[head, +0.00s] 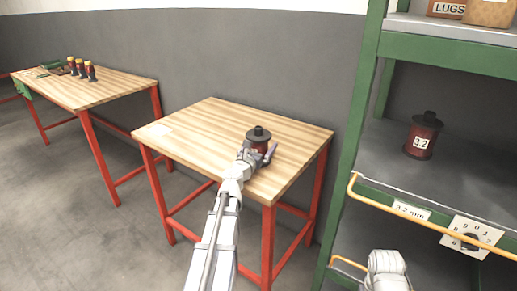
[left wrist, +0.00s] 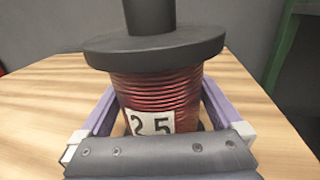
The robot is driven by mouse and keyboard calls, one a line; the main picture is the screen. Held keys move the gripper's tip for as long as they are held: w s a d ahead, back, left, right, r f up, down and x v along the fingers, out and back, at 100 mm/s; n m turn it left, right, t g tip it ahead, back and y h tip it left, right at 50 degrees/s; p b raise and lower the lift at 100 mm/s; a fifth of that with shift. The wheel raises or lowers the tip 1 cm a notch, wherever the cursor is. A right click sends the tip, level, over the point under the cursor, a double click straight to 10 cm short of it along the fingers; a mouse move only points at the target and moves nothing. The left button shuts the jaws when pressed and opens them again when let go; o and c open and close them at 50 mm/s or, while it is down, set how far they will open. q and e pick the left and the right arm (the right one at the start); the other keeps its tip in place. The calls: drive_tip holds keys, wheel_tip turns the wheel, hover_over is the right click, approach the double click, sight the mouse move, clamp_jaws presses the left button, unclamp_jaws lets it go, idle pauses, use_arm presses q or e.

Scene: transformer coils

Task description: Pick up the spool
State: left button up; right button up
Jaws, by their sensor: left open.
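A spool (head: 258,138) with a black top flange, a black post and dark red copper winding stands upright on the wooden table. It fills the middle of the left wrist view (left wrist: 160,90), where its white label reads "2 5". My left gripper (head: 260,151) is open at the spool, with one purple finger on each side of the winding in the left wrist view. Whether the fingers touch the winding I cannot tell. The lower part of the spool is hidden behind the gripper. My right gripper is not in view.
The wooden table (head: 205,135) with red legs is otherwise clear except for a pale sheet (head: 160,129). A green shelf rack (head: 362,110) at right holds another spool (head: 422,135) labelled "3.2". Another table (head: 110,88) at left carries several small items.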

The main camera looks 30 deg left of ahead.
use_arm(q)
clamp_jaws()
idle(0.8)
